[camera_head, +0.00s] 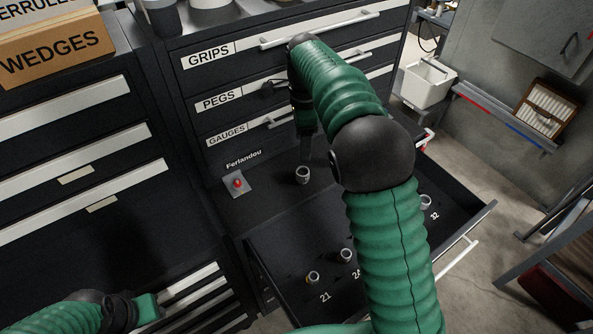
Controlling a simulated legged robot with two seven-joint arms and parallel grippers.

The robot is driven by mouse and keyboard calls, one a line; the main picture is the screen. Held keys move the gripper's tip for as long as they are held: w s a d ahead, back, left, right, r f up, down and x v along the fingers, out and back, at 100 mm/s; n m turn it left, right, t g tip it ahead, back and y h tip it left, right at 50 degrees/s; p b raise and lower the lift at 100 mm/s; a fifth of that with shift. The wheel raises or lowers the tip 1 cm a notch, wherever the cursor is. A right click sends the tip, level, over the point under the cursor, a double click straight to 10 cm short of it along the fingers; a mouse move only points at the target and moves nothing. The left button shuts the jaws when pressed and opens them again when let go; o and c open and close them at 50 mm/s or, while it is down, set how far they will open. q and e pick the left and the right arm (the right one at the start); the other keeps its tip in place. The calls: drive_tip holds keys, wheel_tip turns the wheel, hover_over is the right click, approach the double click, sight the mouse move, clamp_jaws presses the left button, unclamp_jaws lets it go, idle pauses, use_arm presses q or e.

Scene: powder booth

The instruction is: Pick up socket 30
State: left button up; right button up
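An open black drawer (290,262) holds several small metal sockets. One socket (313,277) stands by the number 21, another (345,255) by a partly covered number beginning with 2, and another (425,201) by 32. No number 30 is readable; my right arm covers the middle of the drawer. A separate socket (302,175) sits on the dark surface behind the drawer, its number not visible. My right gripper (305,150) points down just above or behind this socket; contact and finger gap are unclear. My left gripper (150,308) is low at the left, away from the sockets.
A red button on a grey plate (238,184) is left of the lone socket. Closed drawers labelled GRIPS (208,56), PEGS and GAUGES rise behind. A WEDGES box (55,50) sits on the left cabinet. A white bin (426,83) stands at the back right.

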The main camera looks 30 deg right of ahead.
hover_over(302, 170)
drive_tip(key=s, duration=0.1)
wheel_tip(302, 170, down, 5)
drive_tip(key=f, duration=0.1)
drive_tip(key=w+f, duration=0.1)
drive_tip(key=f, duration=0.1)
drive_tip(key=shift+w+f, duration=0.1)
drive_tip(key=shift+w, duration=0.05)
drive_tip(key=shift+f, duration=0.35)
drive_tip(key=f, duration=0.1)
drive_tip(key=s+f+p, duration=0.1)
drive_tip(key=f, duration=0.1)
drive_tip(key=shift+f, duration=0.25)
drive_tip(key=shift+w+a+f, duration=0.1)
drive_tip(key=shift+f, duration=0.2)
drive_tip(key=shift+w+f, duration=0.15)
drive_tip(key=shift+w, duration=0.05)
drive_tip(key=shift+s, duration=0.15)
drive_tip(key=c, duration=1)
use_arm(q)
drive_tip(key=shift+w+d+r, duration=0.15)
drive_tip(key=shift+w+r, duration=0.15)
drive_tip(key=shift+r, duration=0.1)
use_arm(e)
clamp_jaws()
